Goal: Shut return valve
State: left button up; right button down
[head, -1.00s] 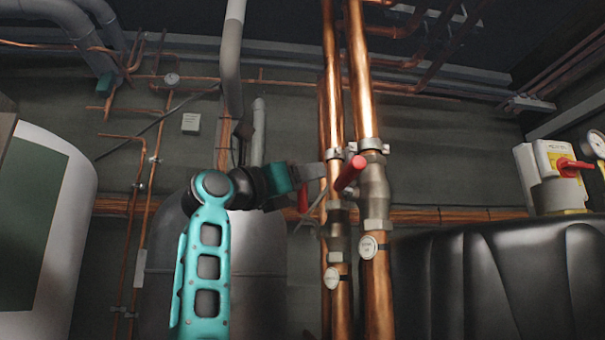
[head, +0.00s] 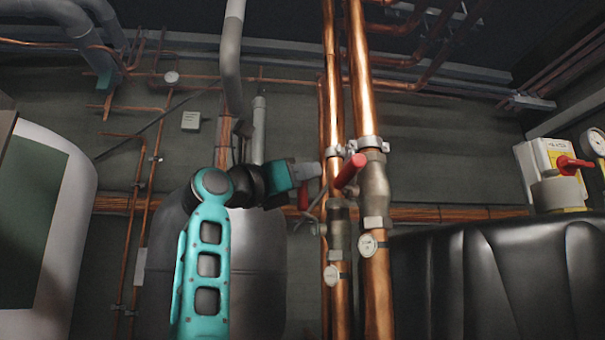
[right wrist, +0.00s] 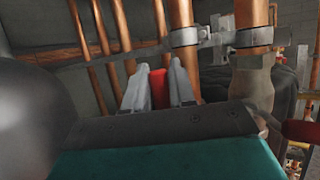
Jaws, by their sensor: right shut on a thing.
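Two copper pipes carry metal valves side by side in the head view. The left valve (head: 339,232) has a red lever handle (head: 303,198) hanging beside the pipe's left side. The right valve (head: 374,190) has a red handle (head: 349,171) that points towards me. My right gripper (head: 312,172) is at the left valve's handle. In the right wrist view its two grey fingers (right wrist: 155,88) are closed around a red handle (right wrist: 159,90). The tags on both pipes are too small to read, so I cannot tell which is the return. My left gripper is not in view.
A grey rounded tank (head: 255,265) is behind my right arm. A white cylinder (head: 50,220) stands at far left.

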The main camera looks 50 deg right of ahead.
jog(key=s+a+f+m+g+b, duration=0.1)
jog(key=s+a+f+m+g, duration=0.1)
jog(key=m+g, duration=0.6)
jog(key=shift+s+a+m+g+h, duration=0.35)
jog(key=shift+s+a+m, duration=0.75)
jog(key=shift+m, duration=0.7)
jog(key=shift+s+d, duration=0.15)
jog(key=shift+d, duration=0.05)
jog(key=c, duration=1)
grip_release()
jog(key=shift+c, duration=0.2)
jog(key=shift+a, duration=0.1)
